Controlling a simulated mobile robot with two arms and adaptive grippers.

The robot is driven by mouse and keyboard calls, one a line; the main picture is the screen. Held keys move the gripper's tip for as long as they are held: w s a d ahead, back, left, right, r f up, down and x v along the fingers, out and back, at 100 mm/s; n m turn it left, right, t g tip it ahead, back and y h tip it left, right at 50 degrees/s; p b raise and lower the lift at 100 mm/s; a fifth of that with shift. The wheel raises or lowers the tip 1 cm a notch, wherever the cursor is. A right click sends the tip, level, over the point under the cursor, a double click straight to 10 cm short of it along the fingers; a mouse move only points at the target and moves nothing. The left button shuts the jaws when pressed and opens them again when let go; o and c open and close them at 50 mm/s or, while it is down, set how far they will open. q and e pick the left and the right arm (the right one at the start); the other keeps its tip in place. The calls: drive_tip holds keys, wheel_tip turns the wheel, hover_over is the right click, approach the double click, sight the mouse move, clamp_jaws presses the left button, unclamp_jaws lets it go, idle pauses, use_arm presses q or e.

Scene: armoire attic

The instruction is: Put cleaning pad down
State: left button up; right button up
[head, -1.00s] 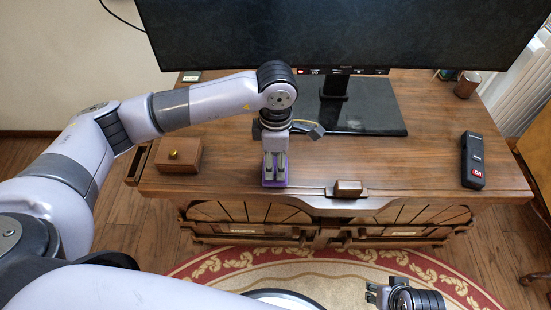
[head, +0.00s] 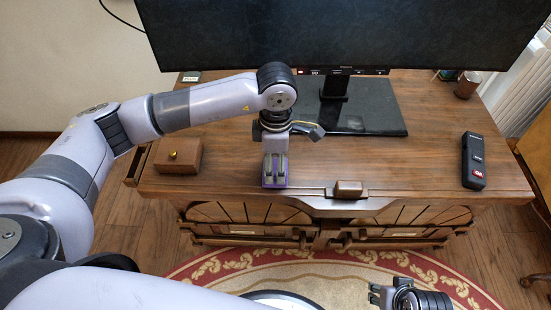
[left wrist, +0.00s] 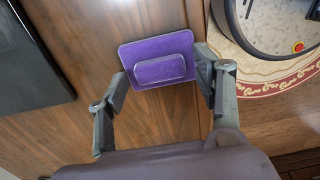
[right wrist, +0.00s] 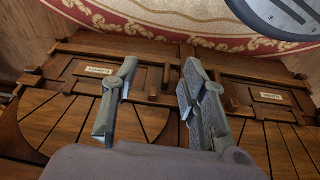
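The purple cleaning pad (head: 274,185) lies flat on the wooden desk (head: 225,150) near its front edge; its raised grip block (left wrist: 160,69) faces up in the left wrist view. My left gripper (head: 275,174) points down just over the pad. My right gripper (head: 375,294) is low in front of the desk, open and empty. The right wrist view shows its two fingers (right wrist: 155,95) apart, with cabinet doors and rug beyond.
A monitor (head: 340,30) stands at the back on a black base (head: 375,112). A small wooden box (head: 178,156) is at the left, a black handheld device (head: 473,160) at the right, and a brown block (head: 348,189) at the front edge. The desk's middle right is clear.

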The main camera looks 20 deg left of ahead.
drive_tip(key=shift+s+f, duration=0.15)
drive_tip(key=shift+f, duration=0.05)
use_arm(q)
drive_tip(key=shift+r, duration=0.1)
wheel_tip(320, 180, up, 2)
drive_tip(key=shift+w+p, duration=0.1)
drive_tip(key=shift+p, duration=0.3)
wheel_tip(320, 180, up, 10)
drive_tip(key=shift+r+p, duration=0.1)
drive_tip(key=shift+p, duration=0.5)
use_arm(e)
wheel_tip(320, 180, down, 7)
drive_tip(key=shift+r, duration=0.2)
